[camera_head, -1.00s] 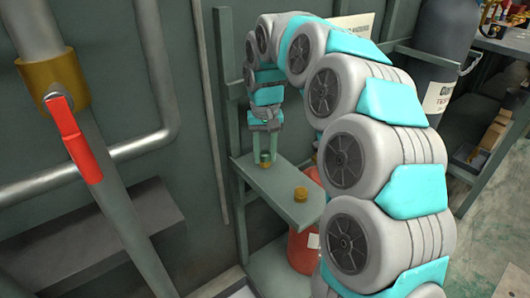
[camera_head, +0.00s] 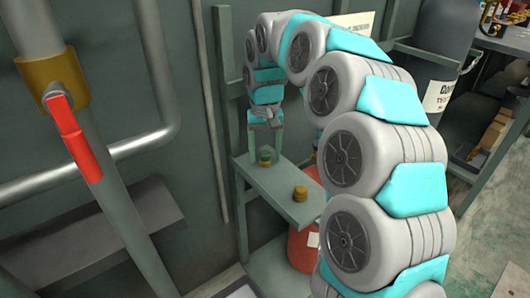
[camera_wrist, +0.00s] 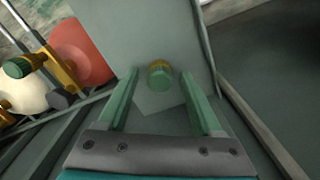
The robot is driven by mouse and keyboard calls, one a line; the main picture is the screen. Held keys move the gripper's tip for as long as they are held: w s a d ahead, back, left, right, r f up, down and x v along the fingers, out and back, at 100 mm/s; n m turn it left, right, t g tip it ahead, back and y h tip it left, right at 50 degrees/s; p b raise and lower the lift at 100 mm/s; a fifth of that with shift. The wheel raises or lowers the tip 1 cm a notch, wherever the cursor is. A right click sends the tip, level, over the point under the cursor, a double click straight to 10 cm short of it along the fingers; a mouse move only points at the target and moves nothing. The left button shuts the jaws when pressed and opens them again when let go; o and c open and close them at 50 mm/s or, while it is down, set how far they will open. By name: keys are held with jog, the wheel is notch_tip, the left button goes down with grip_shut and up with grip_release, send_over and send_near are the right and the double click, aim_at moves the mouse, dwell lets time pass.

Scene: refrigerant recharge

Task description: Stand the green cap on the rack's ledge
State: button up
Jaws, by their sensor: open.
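The green cap (camera_head: 265,154) stands upright on the rack's grey-green ledge (camera_head: 272,182), near its back end. In the wrist view the green cap (camera_wrist: 160,76) shows a green face and a brassy rim, between my two fingers with a gap on each side. My gripper (camera_head: 265,160) points down over the ledge (camera_wrist: 108,35), open, with one finger on either side of the cap. No finger appears to touch it.
A brass cap (camera_head: 300,193) stands on the ledge nearer its front edge. A red cylinder (camera_head: 302,250) is below the ledge. A rack post (camera_head: 226,130) rises close behind my gripper. A pipe with a red lever (camera_head: 75,140) is at the left.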

aim_at(265, 153)
notch_tip(265, 153, up, 12)
dwell(0.6)
jog(key=s+d+f, duration=0.4)
jog(key=s+f, duration=0.1)
jog(key=s, duration=0.7)
jog(key=s+d+f+g, duration=0.1)
jog(key=s+d+f, duration=0.3)
jog(key=s, duration=0.9)
jog(key=s+d+f+m, duration=0.1)
jog(key=s+d+f, duration=0.3)
jog(key=s+f, duration=0.4)
jog(key=s, duration=0.5)
jog(key=shift+g, duration=0.4)
